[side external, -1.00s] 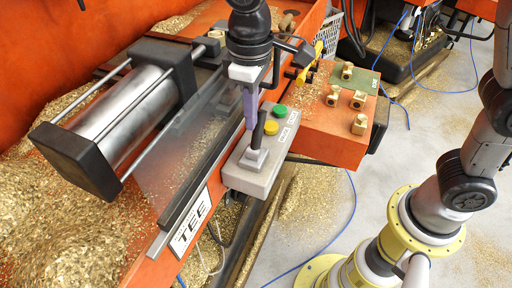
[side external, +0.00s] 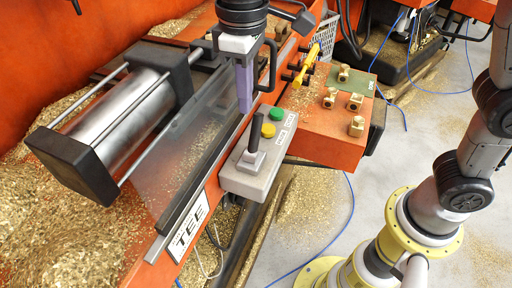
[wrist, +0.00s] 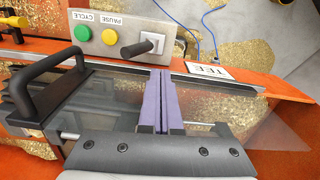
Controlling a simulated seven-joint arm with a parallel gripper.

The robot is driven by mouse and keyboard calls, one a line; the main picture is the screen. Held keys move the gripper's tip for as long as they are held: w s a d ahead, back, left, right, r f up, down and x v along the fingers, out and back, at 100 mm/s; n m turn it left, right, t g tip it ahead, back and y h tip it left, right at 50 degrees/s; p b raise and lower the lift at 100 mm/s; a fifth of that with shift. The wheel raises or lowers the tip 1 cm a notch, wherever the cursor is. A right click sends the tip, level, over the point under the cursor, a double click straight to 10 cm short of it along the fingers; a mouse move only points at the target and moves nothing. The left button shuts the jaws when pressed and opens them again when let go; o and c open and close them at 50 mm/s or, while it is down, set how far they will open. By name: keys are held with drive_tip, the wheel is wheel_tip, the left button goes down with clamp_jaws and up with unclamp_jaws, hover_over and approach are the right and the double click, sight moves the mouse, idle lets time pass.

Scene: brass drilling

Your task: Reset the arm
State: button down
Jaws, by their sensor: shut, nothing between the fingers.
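My gripper (side external: 245,108) has purple fingers. They are closed together with nothing between them, and they hang above and just behind the control box. The grey control box (side external: 243,181) carries a black lever (side external: 256,135), a green button (side external: 279,112) and a yellow button (side external: 268,130). The fingertips are apart from the lever in the side view. In the wrist view the shut fingers (wrist: 161,73) point toward the box (wrist: 103,14), with the lever (wrist: 133,49) just beyond and left of their tips. The green (wrist: 82,33) and yellow (wrist: 109,37) buttons are further left.
Several brass fittings (side external: 355,102) stand on an orange block (side external: 320,135), near a green plate (side external: 358,84). A clear guard (side external: 165,170) and a metal cylinder (side external: 133,106) lie left of my gripper. A black handle (wrist: 45,80) is close by. Brass chips cover much of the left side.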

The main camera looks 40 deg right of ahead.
drive_tip(key=s+d+r+m+t, duration=0.1)
drive_tip(key=s+d+r+m, duration=0.15)
drive_tip(key=d, duration=0.45)
drive_tip(key=s+d+r+m+t, duration=0.1)
drive_tip(key=s+d+r, duration=0.1)
drive_tip(key=d+r, duration=0.35)
drive_tip(key=s+d+f+m+t, duration=0.2)
drive_tip(key=s+d+f+t, duration=0.1)
drive_tip(key=s+d+f, duration=0.7)
drive_tip(key=shift+s+f+t, duration=0.3)
drive_tip(key=shift+s+f, duration=0.45)
drive_tip(key=shift+s, duration=0.5)
idle(0.6)
